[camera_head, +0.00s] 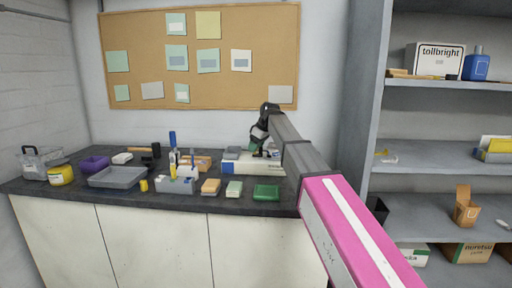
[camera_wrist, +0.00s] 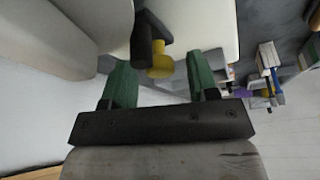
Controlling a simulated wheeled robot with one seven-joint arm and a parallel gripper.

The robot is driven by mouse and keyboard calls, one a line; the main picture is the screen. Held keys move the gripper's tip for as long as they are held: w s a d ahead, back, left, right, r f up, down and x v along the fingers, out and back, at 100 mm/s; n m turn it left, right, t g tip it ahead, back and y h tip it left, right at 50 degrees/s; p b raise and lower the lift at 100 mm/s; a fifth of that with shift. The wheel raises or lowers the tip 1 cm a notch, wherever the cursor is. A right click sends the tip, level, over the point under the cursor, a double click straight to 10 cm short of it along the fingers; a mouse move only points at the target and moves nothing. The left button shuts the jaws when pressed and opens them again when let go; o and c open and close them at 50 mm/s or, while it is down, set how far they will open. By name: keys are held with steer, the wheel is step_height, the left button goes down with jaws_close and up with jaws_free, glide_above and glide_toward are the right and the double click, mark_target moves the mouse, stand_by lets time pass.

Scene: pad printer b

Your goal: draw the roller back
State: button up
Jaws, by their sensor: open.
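The pad printer (camera_head: 252,168), a low white machine with a blue part at its left front, stands on the dark counter, partly hidden by my arm. My gripper (camera_head: 256,147) is over it; its green fingers show small there. In the wrist view my gripper (camera_wrist: 158,62) is open, with one green finger at each side. A dark bracket (camera_wrist: 147,30) with a short yellow cylinder (camera_wrist: 160,64) lies ahead, roughly between the fingertips. I cannot tell whether they touch it, or whether this is the roller. Large cream surfaces (camera_wrist: 196,25) flank it.
Left of the printer the counter holds a grey tray (camera_head: 118,177), a grey caddy (camera_head: 177,185), a yellow tub (camera_head: 61,175) and small blocks. A green tray (camera_head: 266,192) lies at the front edge, near my arm. A grey shelf unit (camera_head: 440,155) stands at the right.

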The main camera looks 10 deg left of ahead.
mark_target(245, 156)
jaws_close()
steer(key=shift+s+a, duration=0.15)
steer(key=shift+a, duration=1.45)
steer(key=shift+d, duration=0.15)
jaws_free()
steer(key=v, duration=1)
steer(key=shift+r, duration=0.4)
